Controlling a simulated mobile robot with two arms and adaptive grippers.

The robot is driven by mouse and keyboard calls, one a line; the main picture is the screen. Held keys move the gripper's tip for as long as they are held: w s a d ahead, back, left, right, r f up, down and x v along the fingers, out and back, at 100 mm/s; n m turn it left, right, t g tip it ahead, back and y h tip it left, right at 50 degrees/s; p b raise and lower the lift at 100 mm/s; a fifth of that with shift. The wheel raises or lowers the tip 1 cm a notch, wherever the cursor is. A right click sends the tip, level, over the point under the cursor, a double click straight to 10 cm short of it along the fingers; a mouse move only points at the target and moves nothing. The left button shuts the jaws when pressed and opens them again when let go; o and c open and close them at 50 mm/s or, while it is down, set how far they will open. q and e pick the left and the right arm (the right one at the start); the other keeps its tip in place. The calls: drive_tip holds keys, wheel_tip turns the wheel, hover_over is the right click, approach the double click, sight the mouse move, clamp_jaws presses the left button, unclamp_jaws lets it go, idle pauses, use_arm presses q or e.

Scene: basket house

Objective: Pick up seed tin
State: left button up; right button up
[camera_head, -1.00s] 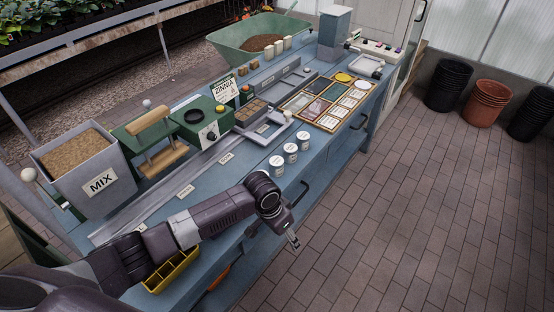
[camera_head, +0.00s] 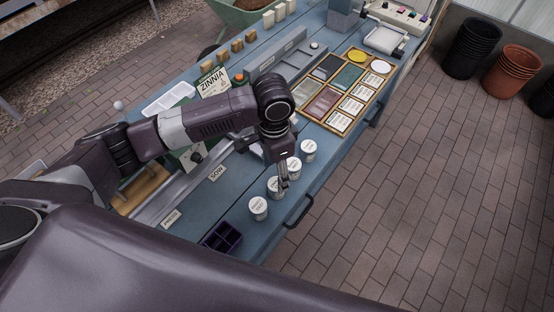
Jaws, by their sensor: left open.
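Several white seed tins with printed labels stand upright in a slanting row near the front edge of the blue bench. The nearest tin (camera_head: 258,208) is clear to see. A second tin (camera_head: 273,190) is partly behind my left gripper (camera_head: 284,181). A third tin (camera_head: 294,170) is just beyond the gripper, and the farthest tin (camera_head: 308,151) stands apart from it. My left gripper points down among the middle tins, open. Whether a finger touches a tin cannot be told. My right gripper is out of view.
A dark divided tray (camera_head: 222,238) lies left of the tins. A wooden frame of seed packets (camera_head: 340,119) lies beyond them. A ZINNIA card (camera_head: 213,83) stands behind my left arm. A drawer handle (camera_head: 299,212) juts from the bench front.

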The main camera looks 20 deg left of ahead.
sight(276, 183)
use_arm(q)
drive_tip(key=shift+w+a+f, duration=0.1)
drive_tip(key=shift+w, duration=0.25)
drive_tip(key=shift+s+f, duration=0.1)
drive_tip(key=shift+f, duration=0.15)
drive_tip(key=shift+s+d+f+p, duration=0.25)
drive_tip(key=shift+s+f+p, duration=0.1)
drive_tip(key=shift+s+f, duration=0.3)
wheel_tip(276, 183, down, 2)
drive_tip(key=shift+f+p, duration=0.1)
drive_tip(key=shift+p, duration=0.5)
drive_tip(key=shift+w+f, duration=0.15)
drive_tip(key=shift+f, duration=0.5)
drive_tip(key=shift+w+f, duration=0.15)
drive_tip(key=shift+f, duration=0.45)
drive_tip(key=shift+s+f, duration=0.1)
drive_tip(key=shift+f, duration=0.1)
drive_tip(key=c, duration=0.9)
drive_tip(key=shift+c, duration=1.8)
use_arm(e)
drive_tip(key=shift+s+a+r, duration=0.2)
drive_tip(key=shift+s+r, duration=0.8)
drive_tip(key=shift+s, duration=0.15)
